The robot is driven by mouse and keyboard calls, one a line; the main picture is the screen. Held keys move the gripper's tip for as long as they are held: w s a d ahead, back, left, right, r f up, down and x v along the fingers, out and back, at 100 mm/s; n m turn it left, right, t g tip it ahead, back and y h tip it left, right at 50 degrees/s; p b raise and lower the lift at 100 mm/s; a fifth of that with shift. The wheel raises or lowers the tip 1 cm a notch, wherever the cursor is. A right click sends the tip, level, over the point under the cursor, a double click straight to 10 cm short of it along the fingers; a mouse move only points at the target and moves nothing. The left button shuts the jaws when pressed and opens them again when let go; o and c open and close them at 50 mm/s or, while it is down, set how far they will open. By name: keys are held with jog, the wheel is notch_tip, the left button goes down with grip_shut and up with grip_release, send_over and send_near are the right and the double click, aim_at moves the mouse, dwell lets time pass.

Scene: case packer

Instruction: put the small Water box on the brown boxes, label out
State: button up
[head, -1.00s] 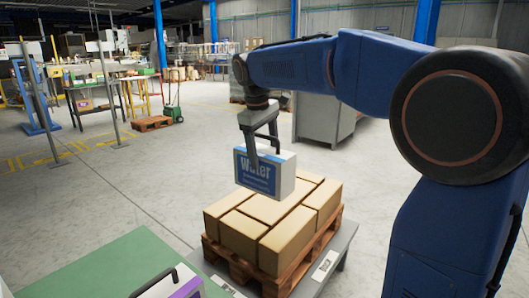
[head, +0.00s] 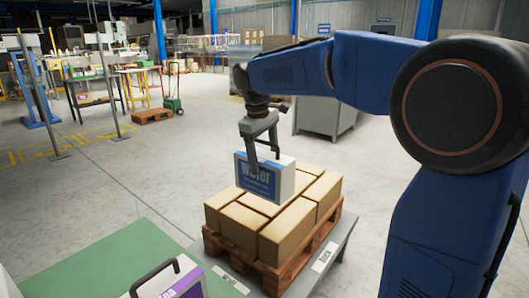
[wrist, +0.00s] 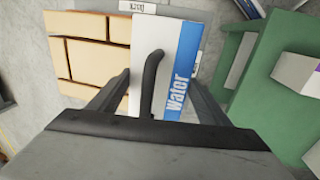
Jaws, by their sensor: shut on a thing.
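The small Water box (head: 262,179) is white with a blue label that faces the camera in the head view. It is upright, and its lower edge shows in front of the brown boxes (head: 290,225); I cannot tell whether it touches them. My gripper (head: 263,155) is shut on the black handle on top of the Water box. In the wrist view the Water box (wrist: 150,75) hangs between my gripper's fingers (wrist: 155,95), with the label on the right side. The brown boxes (wrist: 85,45) lie left of it there, packed on a wooden pallet (head: 270,275).
The pallet rests on a grey stand (head: 345,245) with white tags on its edge. A green surface (head: 110,255) lies at the lower left, with a purple-and-white handled box (head: 185,283) at its edge. A grey cabinet (head: 318,117) stands behind. Open floor lies left.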

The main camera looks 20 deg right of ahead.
jog(key=shift+f, duration=7.45)
jog(key=o, duration=2.1)
